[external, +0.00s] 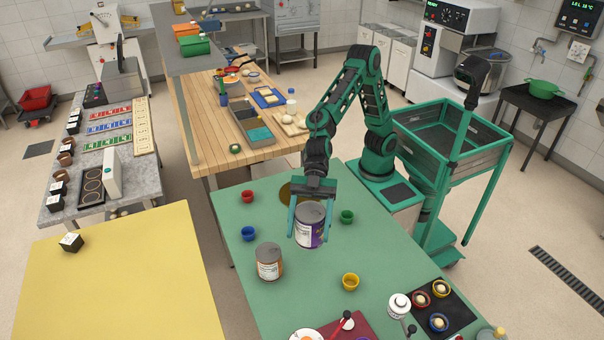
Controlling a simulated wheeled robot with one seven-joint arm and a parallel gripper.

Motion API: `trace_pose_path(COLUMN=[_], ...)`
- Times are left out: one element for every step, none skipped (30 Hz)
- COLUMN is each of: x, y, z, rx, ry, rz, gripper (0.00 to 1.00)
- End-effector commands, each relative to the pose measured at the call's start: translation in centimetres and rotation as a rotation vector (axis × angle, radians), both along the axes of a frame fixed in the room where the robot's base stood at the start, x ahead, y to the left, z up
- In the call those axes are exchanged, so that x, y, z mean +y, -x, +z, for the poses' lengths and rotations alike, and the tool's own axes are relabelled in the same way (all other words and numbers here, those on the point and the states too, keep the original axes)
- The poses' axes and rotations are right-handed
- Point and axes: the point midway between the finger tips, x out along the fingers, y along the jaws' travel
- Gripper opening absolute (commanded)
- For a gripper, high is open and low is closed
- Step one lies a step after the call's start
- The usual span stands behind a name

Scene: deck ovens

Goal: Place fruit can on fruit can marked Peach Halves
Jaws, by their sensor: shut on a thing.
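My gripper (309,229) is shut on a fruit can (311,232) with a purple and white label and a grey top. The fingers lie on its left and right sides, and the can is upright. I cannot tell whether it touches the green table (385,262) or hangs just above it. A second can (268,263) with an orange and white label stands upright on the table, to the left and nearer the camera. Its lettering is too small to read. The two cans are apart. The second can's grey top is bare.
Small bowls stand around the cans: red (249,196), blue (248,233), green (347,216) and yellow (350,282). A brown round thing (287,190) lies partly hidden behind my gripper. A black tray (458,312) with small bowls and a white pot (399,305) stand at the front right.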

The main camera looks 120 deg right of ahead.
Motion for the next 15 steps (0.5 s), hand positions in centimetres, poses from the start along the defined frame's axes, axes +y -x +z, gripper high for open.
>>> trace_pose_path(x=[-0.1,-0.2,-0.3,-0.5,-0.6,-0.8,-1.1,-1.3,-1.7,-2.0,-2.4,-2.9,-3.2,-3.6,-4.0], y=[-0.7,-1.0,-1.4,-1.7,-2.0,-2.3,-2.6,-3.0,-3.4,-3.8,-4.2,-4.8,-5.2,-5.6,-6.1], z=[0.6,0.9,1.1,1.2,1.2,1.1,1.0,0.8,0.4,0.1,-0.2,-0.7,-1.0,-1.3,-1.8], rx=[-0.003,-0.003,-0.003,-0.003,-0.002,-0.001,-0.001,0.001,0.001,0.001,0.001,0.002,0.002,0.002,0.001], ry=[-0.001,-0.002,-0.002,-0.001,-0.001,-0.001,-0.001,0.0,-0.001,-0.001,-0.001,0.0,0.0,0.0,0.0], rz=[-0.015,-0.024,-0.035,-0.041,-0.046,-0.051,-0.054,-0.056,-0.057,-0.057,-0.057,-0.057,-0.057,-0.056,-0.056], gripper=[0.16,0.16,0.16,0.16,0.16,0.16,0.16,0.16,0.16,0.16,0.16,0.16,0.16,0.16,0.16])
